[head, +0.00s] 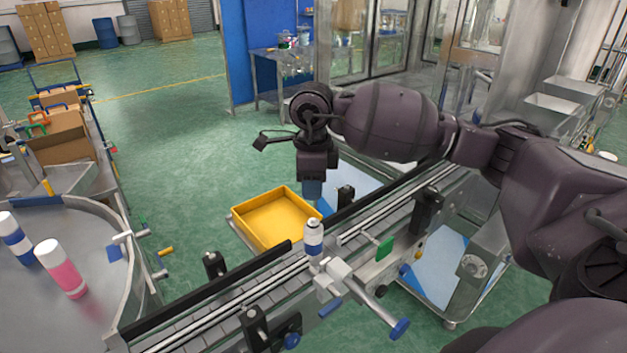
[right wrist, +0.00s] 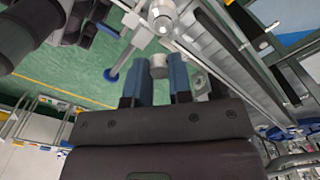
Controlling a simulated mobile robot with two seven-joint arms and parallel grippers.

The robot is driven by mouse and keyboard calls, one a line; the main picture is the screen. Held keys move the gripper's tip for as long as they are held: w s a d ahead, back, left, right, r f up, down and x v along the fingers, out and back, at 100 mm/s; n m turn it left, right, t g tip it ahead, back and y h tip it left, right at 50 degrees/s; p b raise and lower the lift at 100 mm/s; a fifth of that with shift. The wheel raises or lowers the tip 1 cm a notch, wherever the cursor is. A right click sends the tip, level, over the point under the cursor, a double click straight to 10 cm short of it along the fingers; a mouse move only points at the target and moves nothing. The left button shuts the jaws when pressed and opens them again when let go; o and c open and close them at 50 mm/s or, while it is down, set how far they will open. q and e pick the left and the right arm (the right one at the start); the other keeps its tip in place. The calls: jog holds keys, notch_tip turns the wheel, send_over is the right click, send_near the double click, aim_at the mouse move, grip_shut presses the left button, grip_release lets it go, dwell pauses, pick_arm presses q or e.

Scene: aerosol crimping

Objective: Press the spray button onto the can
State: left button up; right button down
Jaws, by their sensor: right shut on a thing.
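The can (head: 314,243), white with a blue band, stands upright on the conveyor, beside a metal clamp fixture. Its white top also shows at the upper edge of the right wrist view (right wrist: 162,18). My right gripper (head: 313,196) points down just above and behind the can in the head view. In the right wrist view its blue fingers are shut on a small pale cylinder, the spray button (right wrist: 159,66). The button is apart from the can top in that view. The fingers hide the button in the head view. My left gripper is not in view.
The conveyor (head: 200,318) runs diagonally, with dark side rails and black sensor blocks (head: 426,208). A yellow tray (head: 250,240), empty, lies behind it. A round metal table (head: 110,315) at left holds a pink can (head: 62,270) and a blue-and-white can (head: 15,238).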

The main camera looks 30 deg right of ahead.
aim_at(313, 221)
jog(key=shift+d+f+m, duration=0.1)
jog(key=shift+d+m, duration=0.1)
jog(key=shift+m, duration=0.2)
jog(key=shift+f+b, duration=0.8)
jog(key=shift+f, duration=1.2)
jog(key=shift+f+b, duration=0.8)
jog(key=shift+f, duration=0.1)
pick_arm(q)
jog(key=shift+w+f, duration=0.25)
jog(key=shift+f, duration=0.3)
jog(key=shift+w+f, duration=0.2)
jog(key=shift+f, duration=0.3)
pick_arm(e)
jog(key=shift+f, duration=0.15)
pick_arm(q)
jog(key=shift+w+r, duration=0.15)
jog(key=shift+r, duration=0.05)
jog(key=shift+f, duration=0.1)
pick_arm(e)
jog(key=shift+b, duration=0.3)
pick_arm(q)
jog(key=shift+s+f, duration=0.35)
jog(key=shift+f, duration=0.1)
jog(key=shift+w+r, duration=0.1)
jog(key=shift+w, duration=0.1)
